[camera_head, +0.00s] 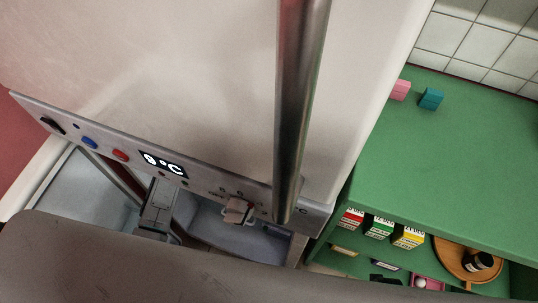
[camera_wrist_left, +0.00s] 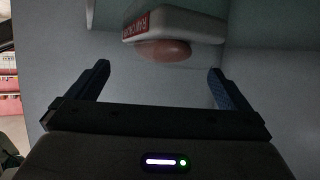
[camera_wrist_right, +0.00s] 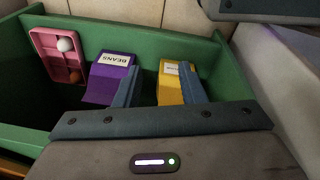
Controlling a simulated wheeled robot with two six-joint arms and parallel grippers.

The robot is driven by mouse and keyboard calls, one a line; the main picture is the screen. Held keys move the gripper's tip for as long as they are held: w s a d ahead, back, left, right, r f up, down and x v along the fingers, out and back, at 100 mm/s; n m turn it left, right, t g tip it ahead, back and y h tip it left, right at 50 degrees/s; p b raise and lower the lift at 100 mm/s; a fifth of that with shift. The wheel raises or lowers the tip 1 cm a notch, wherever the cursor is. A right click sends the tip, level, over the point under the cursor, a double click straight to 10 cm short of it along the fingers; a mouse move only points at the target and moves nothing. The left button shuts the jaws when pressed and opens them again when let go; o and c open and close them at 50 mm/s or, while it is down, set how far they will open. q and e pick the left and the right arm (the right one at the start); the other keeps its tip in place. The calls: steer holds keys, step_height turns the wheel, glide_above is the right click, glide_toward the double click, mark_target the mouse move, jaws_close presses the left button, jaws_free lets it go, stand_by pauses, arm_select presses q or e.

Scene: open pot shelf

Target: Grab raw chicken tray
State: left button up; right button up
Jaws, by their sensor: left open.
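The raw chicken tray (camera_wrist_left: 178,24) is at the top of the left wrist view, white with a red label and a pink piece of chicken (camera_wrist_left: 165,50) showing below its edge.
A green shelf (camera_head: 450,160) stands at right. In the right wrist view, a purple box (camera_wrist_right: 108,78), a yellow box (camera_wrist_right: 180,80) and a pink tray (camera_wrist_right: 57,55) are close to my right gripper.

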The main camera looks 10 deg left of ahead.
arm_select(q)
steer(key=shift+x, duration=1.45)
steer(key=shift+s, duration=0.1)
steer(key=c, duration=1.5)
arm_select(e)
steer(key=shift+s+d+f, duration=0.1)
steer(key=shift+s+f, duration=0.1)
steer(key=shift+f, duration=0.25)
steer(key=shift+s+d+f, duration=0.1)
steer(key=shift+s+f, duration=0.1)
steer(key=shift+f, duration=0.25)
